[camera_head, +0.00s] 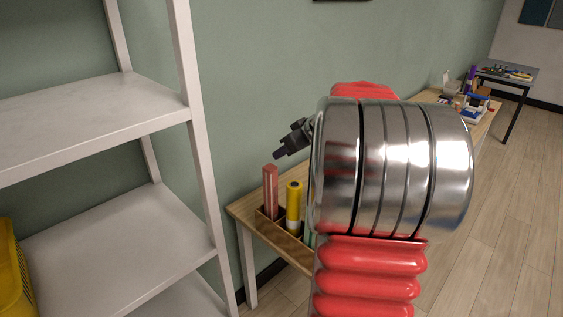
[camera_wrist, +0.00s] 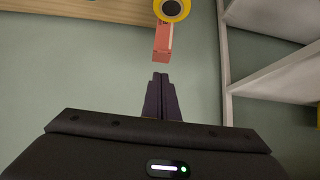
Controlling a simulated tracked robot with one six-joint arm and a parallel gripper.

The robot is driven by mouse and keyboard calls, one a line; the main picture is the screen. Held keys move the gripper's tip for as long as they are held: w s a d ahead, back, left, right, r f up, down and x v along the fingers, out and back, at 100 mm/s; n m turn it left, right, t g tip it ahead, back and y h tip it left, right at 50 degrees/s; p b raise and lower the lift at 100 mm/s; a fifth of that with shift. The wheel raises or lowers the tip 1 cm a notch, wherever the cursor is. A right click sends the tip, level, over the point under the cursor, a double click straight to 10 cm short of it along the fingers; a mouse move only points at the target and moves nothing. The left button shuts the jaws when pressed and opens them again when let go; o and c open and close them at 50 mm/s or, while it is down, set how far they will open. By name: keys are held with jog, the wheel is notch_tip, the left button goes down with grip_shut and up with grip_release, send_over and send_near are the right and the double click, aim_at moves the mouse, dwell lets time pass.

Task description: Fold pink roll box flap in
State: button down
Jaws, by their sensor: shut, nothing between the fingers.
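The pink roll box (camera_head: 270,192) is a tall, slim box standing upright in a wooden holder (camera_head: 288,238) on a wooden table. In the wrist view the pink box (camera_wrist: 164,36) lies just beyond my fingertips, with a gap between. A flap on it cannot be made out clearly. My gripper (camera_head: 279,154) is above and slightly right of the pink box in the head view, apart from it. In the wrist view my gripper (camera_wrist: 161,76) has its dark fingers together and empty. My arm hides part of the table.
A yellow roll (camera_head: 294,206) stands right beside the pink box and also shows in the wrist view (camera_wrist: 172,8). A white shelf unit (camera_head: 100,122) stands at the left. The green wall (camera_head: 235,90) is behind. Another cluttered table (camera_head: 512,78) is at the far right.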

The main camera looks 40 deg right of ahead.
jog(key=s+r, duration=0.2)
jog(key=s, duration=0.7)
jog(key=shift+s+d, duration=0.2)
jog(key=shift+s, duration=0.2)
jog(key=shift+r, duration=0.1)
